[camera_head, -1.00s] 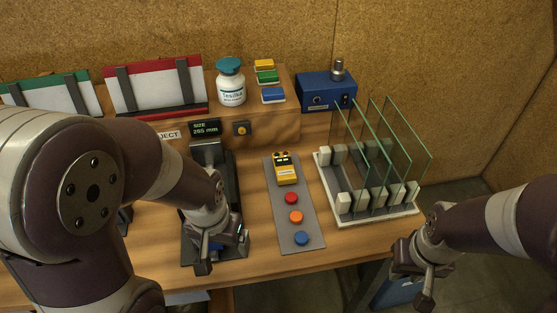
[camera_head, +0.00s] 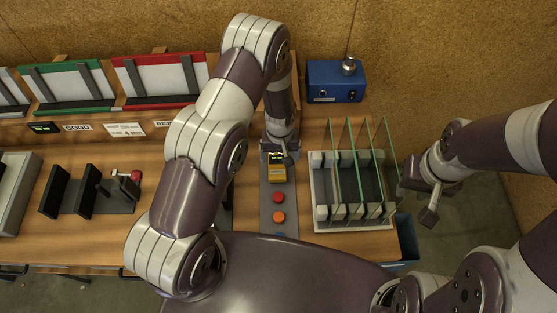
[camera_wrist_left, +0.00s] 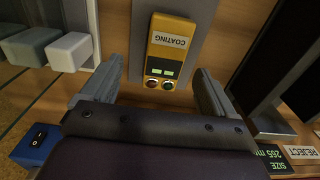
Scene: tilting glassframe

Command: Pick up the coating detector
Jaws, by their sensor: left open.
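The coating detector (camera_head: 277,173) is a small yellow device with a dark top end, lying on a grey strip (camera_head: 265,215). In the left wrist view the detector (camera_wrist_left: 171,45) shows its "COATING" label, a green-lit display and two round buttons. My left gripper (camera_head: 280,154) is at the detector's far end. In the left wrist view my left gripper (camera_wrist_left: 161,78) is open, its fingers apart on either side of the detector's near end, with nothing held. My right gripper (camera_head: 427,190) is off to the right, beyond the glass rack; its jaw opening is unclear.
A rack (camera_head: 318,225) with upright glass panes stands close to the right. A blue box (camera_head: 335,82) is behind it. A stand with dark uprights (camera_head: 87,188) is at left.

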